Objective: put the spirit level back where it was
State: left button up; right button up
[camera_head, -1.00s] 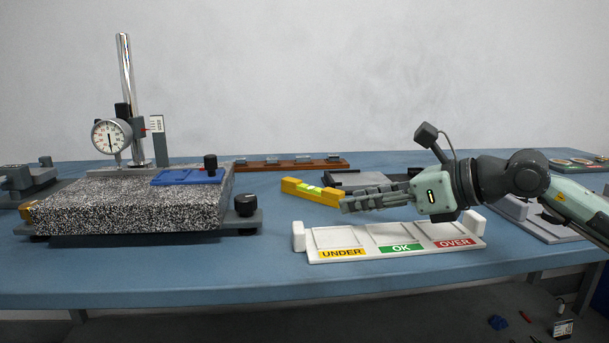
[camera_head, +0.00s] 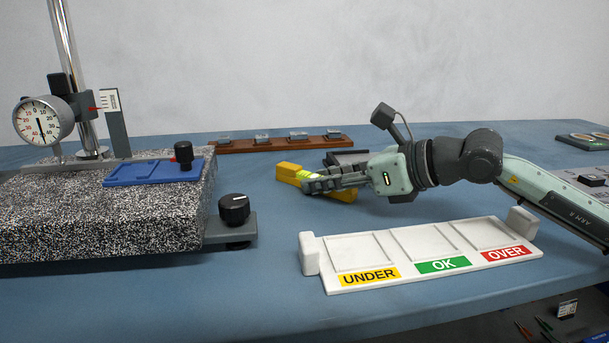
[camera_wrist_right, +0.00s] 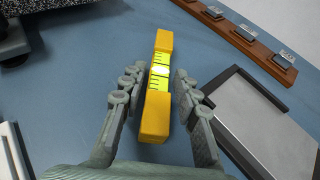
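The yellow spirit level (camera_head: 290,170), with a bright green-yellow vial section, lies on the blue table behind the sorting tray. It also shows lengthwise between the fingers in the right wrist view (camera_wrist_right: 155,118). My right gripper (camera_head: 310,183) reaches in from the right, and its fingers hide part of the level in the head view. In the wrist view the right gripper (camera_wrist_right: 160,78) is open, one finger on each side of the level, with a narrow strip of table visible on both sides. My left gripper is out of view.
A white tray (camera_head: 337,235) marked UNDER, OK and OVER stands in front. The speckled granite plate (camera_head: 100,220) with the dial gauge (camera_head: 42,121) is at left. A brown block rack (camera_head: 235,148) lies behind. A dark-rimmed grey tray (camera_wrist_right: 265,120) is close right of the level.

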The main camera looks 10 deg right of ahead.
jog(key=shift+w+a, duration=0.1)
grip_shut()
jog(key=shift+r, duration=0.1)
